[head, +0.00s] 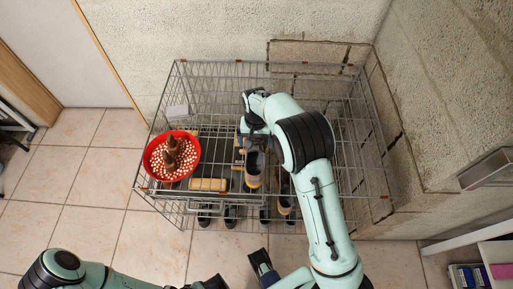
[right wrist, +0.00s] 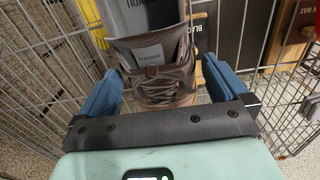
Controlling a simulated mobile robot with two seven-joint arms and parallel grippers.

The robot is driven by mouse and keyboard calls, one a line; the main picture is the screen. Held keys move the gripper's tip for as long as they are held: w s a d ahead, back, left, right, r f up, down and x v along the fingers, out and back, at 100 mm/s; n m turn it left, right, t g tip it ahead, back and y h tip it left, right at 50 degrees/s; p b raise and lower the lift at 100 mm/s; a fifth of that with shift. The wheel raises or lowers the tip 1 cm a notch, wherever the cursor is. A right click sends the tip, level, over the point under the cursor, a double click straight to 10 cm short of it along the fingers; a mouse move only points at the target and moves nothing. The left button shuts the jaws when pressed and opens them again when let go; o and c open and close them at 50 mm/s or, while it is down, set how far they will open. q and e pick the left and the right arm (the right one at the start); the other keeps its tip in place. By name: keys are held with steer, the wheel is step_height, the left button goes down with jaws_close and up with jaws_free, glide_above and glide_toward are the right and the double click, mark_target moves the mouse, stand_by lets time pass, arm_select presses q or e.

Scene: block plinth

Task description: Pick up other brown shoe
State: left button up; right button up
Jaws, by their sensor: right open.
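A brown lace-up shoe (right wrist: 165,80) lies between the two blue fingers of my right gripper (right wrist: 160,88) in the right wrist view. The fingers stand apart on either side of it; I cannot tell whether they touch it. In the head view my right gripper (head: 250,142) is over the wire rack (head: 340,95), right at the upper end of the brown shoe (head: 254,172). Another brownish shoe (head: 284,203) is lower right of it, partly behind my arm.
A red bowl (head: 150,166) with pale round pieces and a brown figure stands on the rack's left side. A tan block (head: 208,185) lies to its right. Dark shoes (head: 230,214) sit at the lower front. Wire bars surround the gripper. A rough wall is on the right.

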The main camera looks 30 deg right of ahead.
step_height(320, 180, down, 4)
steer(key=shift+r, duration=0.2)
steer(key=shift+c, duration=0.3)
steer(key=c, duration=0.9)
steer(key=shift+r, duration=0.1)
